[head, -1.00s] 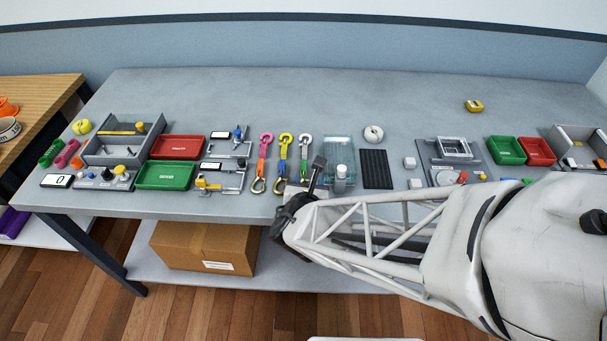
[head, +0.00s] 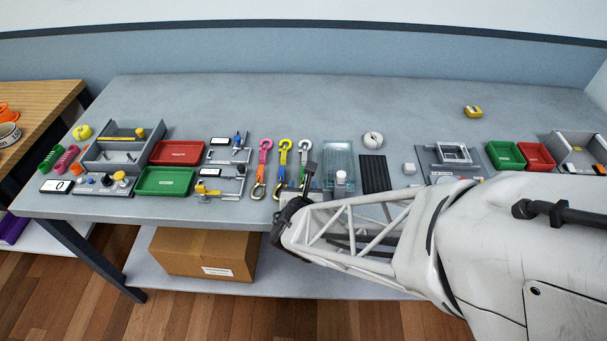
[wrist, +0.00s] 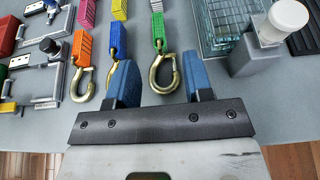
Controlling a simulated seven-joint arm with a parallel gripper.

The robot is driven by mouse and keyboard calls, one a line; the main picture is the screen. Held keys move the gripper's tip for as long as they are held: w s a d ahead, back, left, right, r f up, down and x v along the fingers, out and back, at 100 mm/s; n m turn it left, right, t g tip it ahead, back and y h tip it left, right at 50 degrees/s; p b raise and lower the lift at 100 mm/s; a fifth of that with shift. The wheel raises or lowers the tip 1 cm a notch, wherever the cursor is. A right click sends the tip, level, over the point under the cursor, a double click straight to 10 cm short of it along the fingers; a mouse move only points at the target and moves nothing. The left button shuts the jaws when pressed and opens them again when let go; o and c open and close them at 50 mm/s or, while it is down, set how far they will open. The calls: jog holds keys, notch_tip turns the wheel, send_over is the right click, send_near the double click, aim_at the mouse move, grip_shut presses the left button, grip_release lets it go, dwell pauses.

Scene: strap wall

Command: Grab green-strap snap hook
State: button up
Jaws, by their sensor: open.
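My gripper (wrist: 161,82) is open, with one blue finger on each side of this hook. The fingers look apart from it, though the height between them is hard to tell. In the head view the green strap (head: 303,160) is the rightmost of three straps, with a white upper hook (head: 305,145). My gripper (head: 308,174) is at its near end and hides the lower hook.
The blue-and-yellow strap (wrist: 119,38) and its hook lie close left of my left finger, which partly covers that hook. An orange strap (wrist: 81,46) lies further left. A clear glass box (wrist: 231,22) and a white-capped grey holder (wrist: 286,20) stand to the right.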

aim_at(303, 180)
jog(key=shift+w+f, duration=0.1)
jog(key=shift+w, duration=0.05)
jog(key=shift+x, duration=2.5)
jog(key=shift+f, duration=0.1)
jog(key=c, duration=0.8)
